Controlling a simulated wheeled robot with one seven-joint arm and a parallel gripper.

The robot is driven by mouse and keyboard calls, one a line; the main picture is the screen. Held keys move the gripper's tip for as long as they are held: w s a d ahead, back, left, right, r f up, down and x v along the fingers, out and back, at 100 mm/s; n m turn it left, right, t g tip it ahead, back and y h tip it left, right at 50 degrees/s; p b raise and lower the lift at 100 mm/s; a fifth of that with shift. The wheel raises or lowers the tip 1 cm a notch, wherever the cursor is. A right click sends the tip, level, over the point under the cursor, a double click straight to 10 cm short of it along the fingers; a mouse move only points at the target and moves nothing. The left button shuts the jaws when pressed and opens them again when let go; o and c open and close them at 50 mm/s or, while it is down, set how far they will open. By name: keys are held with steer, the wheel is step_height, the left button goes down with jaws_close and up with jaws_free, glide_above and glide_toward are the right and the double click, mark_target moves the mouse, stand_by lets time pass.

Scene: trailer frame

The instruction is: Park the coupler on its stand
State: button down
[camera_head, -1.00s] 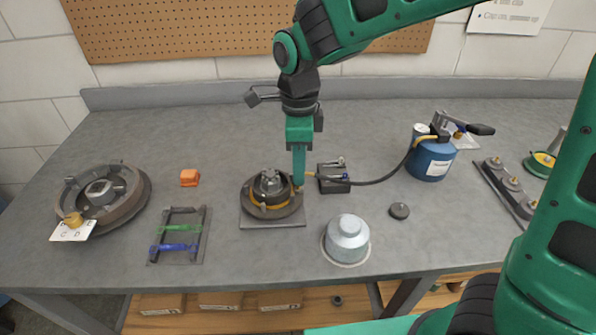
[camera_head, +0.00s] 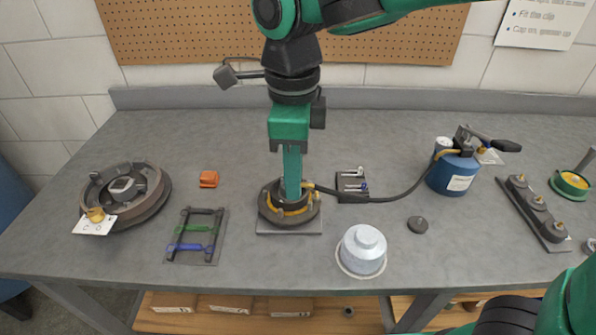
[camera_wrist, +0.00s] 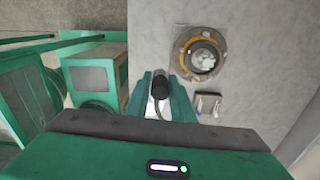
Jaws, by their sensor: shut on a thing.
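My gripper (camera_head: 291,192) points down over the round dark hub (camera_head: 290,211) and hides its middle in the head view. In the wrist view my gripper (camera_wrist: 160,85) is shut on the coupler (camera_wrist: 160,86), a small silver and black piece with its dark hose. The hub (camera_wrist: 200,55) lies apart from the fingertips there. The hose (camera_head: 400,196) runs from the blue grease pump (camera_head: 453,175) to the gripper tip. A black block (camera_head: 352,188) with small silver and blue pieces stands right of the hub; I cannot tell whether it is the stand.
A silver cap (camera_head: 362,250) and a dark disc (camera_head: 418,225) stand at front right. A rail with knobs (camera_head: 535,212) lies far right.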

steer(key=shift+r, duration=1.35)
